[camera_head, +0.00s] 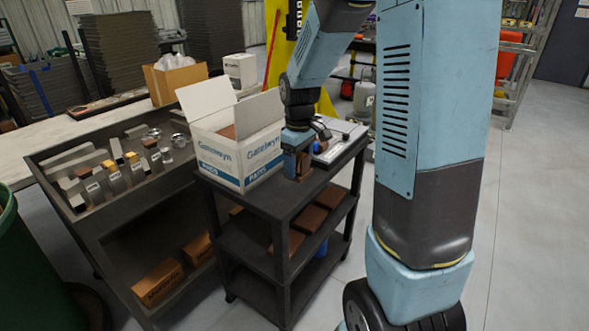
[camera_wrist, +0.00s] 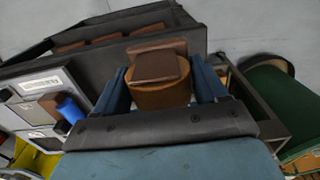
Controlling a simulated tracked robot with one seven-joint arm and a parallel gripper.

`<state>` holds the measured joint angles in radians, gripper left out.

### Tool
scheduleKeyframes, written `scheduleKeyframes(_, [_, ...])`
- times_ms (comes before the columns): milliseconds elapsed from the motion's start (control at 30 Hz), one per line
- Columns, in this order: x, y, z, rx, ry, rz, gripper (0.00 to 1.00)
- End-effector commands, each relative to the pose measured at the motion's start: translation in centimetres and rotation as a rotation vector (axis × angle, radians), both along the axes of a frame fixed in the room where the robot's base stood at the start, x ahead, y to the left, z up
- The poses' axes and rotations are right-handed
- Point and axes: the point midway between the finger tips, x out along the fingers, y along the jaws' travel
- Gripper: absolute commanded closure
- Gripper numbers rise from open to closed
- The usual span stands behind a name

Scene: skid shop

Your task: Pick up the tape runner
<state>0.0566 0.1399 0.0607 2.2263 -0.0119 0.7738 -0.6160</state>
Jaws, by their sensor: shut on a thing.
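My gripper (camera_wrist: 163,88) points down over the top of a black cart, its blue fingers on either side of a brown thing (camera_wrist: 160,92). This thing has a rounded tan-brown body and a flat, squarish dark brown part; it appears to be the tape runner.
An open white carton (camera_head: 218,160) stands left of my gripper on the cart (camera_head: 275,200). Brown blocks (camera_head: 307,219) lie on the lower shelf. A grey bench (camera_head: 110,215) with metal parts stands left.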

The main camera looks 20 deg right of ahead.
Motion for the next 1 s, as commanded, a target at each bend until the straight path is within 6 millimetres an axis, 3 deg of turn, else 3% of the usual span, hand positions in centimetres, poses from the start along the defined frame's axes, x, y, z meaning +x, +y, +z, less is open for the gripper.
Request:
scheduleKeyframes(200, [-4.1, 0.0, 1.7, -0.001, -0.001, 0.0, 0.72])
scheduleKeyframes(433, [-6.9, 0.0, 2.9, 0.0, 0.0, 0.001, 0.72])
scheduleKeyframes(700, [-8.2, 0.0, 3.5, -0.001, 0.001, 0.001, 0.72])
scheduleKeyframes(1000, [-8.3, 0.0, 3.5, 0.0, 0.001, 0.001, 0.72])
